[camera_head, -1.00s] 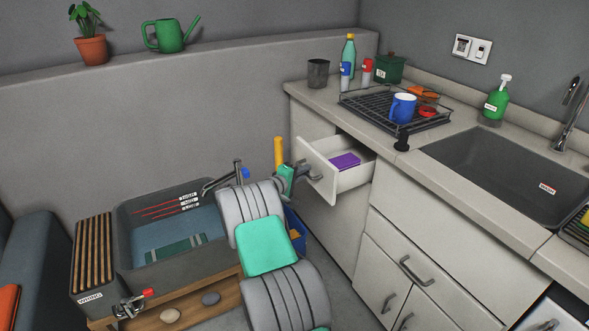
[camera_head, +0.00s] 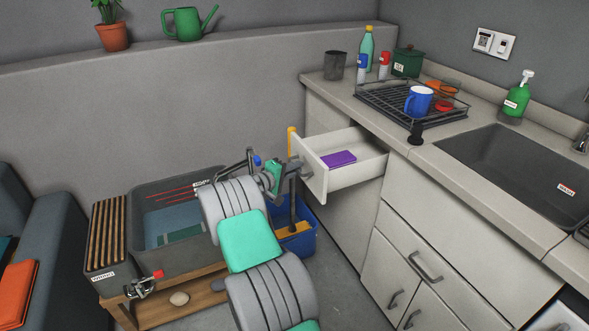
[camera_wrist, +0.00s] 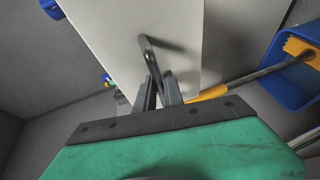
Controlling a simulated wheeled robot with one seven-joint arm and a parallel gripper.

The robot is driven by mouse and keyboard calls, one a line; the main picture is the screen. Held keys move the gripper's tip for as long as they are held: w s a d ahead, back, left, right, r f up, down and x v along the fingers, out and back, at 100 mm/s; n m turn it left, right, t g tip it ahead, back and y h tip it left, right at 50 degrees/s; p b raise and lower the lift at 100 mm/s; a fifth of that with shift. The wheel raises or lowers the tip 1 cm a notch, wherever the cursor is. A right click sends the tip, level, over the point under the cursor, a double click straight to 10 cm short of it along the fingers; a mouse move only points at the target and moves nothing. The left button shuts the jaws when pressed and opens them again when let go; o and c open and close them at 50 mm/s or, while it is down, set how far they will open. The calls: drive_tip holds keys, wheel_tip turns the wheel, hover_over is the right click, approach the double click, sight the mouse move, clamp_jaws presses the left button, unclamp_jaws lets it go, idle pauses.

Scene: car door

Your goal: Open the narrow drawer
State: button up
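The narrow drawer (camera_head: 352,178) is pulled well out of the cabinet at the counter's far left end, with a purple item (camera_head: 338,159) inside. Its white front also fills the upper middle of the wrist view (camera_wrist: 115,35). My gripper (camera_head: 287,178) is at the drawer's outer face. In the wrist view, my gripper's two fingers (camera_wrist: 160,90) are close together around the lower part of the dark drawer handle (camera_wrist: 150,55). The finger contact itself is partly hidden.
A blue bucket (camera_head: 304,240) stands on the floor below the drawer, with a yellow-ended stick beside my gripper. A grey basin (camera_head: 140,257) on a wooden bench stands at left. Counter, sink (camera_head: 510,165) and dish rack are at right.

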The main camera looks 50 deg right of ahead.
drive_tip(key=o, duration=0.4)
drive_tip(key=shift+w, duration=0.1)
drive_tip(key=a+r, duration=0.1)
drive_tip(key=a, duration=0.6)
drive_tip(key=shift+a+r, duration=0.25)
drive_tip(key=shift+a, duration=0.1)
